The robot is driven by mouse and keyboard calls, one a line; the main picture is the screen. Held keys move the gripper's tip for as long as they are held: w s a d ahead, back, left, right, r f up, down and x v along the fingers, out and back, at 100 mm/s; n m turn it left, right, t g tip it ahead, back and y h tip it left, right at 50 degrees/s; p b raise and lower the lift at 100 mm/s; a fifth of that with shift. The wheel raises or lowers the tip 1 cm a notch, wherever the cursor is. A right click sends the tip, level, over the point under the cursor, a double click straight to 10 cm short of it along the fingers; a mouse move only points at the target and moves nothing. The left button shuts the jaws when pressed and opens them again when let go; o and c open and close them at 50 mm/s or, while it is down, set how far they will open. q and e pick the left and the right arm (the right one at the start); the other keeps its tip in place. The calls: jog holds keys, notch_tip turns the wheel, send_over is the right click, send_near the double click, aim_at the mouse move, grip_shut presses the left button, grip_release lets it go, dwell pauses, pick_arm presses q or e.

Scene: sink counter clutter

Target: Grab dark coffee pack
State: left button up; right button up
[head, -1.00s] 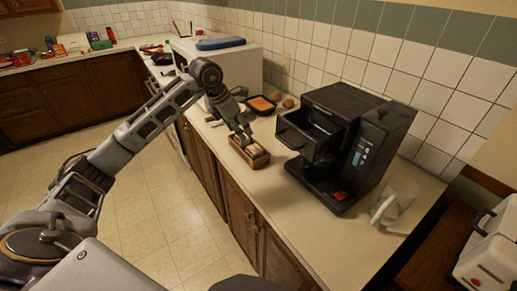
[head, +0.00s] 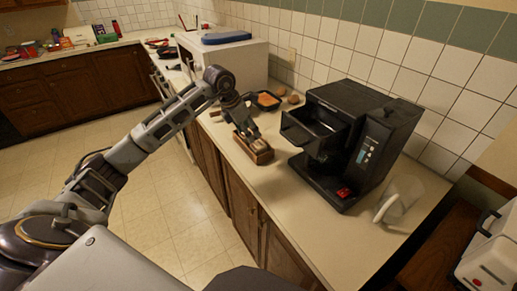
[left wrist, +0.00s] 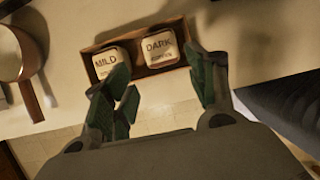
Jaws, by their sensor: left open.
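A small wooden box (head: 262,158) stands on the counter below my left gripper (head: 246,131). In the left wrist view the box (left wrist: 128,38) holds two pale packs side by side. The dark coffee pack (left wrist: 161,48), labelled DARK, is on the right. The mild pack (left wrist: 109,62), labelled MILD, is on the left. My left gripper (left wrist: 162,88) is open with nothing between its fingers. Its right finger lies near the right end of the box, and its left finger overlaps the lower part of the mild pack in the picture. My right gripper is not in view.
A dark tray with orange contents (head: 267,99) and a white microwave (head: 228,60) are behind. Bare counter lies in front of the machine.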

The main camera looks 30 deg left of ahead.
aim_at(257, 144)
pick_arm(q)
jog(key=x, duration=0.3)
jog(key=shift+w+d+f, duration=0.1)
jog(key=shift+w+f, duration=0.05)
jog(key=shift+f, duration=0.35)
jog(key=shift+d+p+x, duration=0.25)
jog(key=shift+p+x, duration=0.3)
jog(key=shift+x, duration=0.7)
jog(key=shift+w+x, duration=0.2)
jog(key=shift+x, duration=0.9)
jog(key=shift+f, duration=0.1)
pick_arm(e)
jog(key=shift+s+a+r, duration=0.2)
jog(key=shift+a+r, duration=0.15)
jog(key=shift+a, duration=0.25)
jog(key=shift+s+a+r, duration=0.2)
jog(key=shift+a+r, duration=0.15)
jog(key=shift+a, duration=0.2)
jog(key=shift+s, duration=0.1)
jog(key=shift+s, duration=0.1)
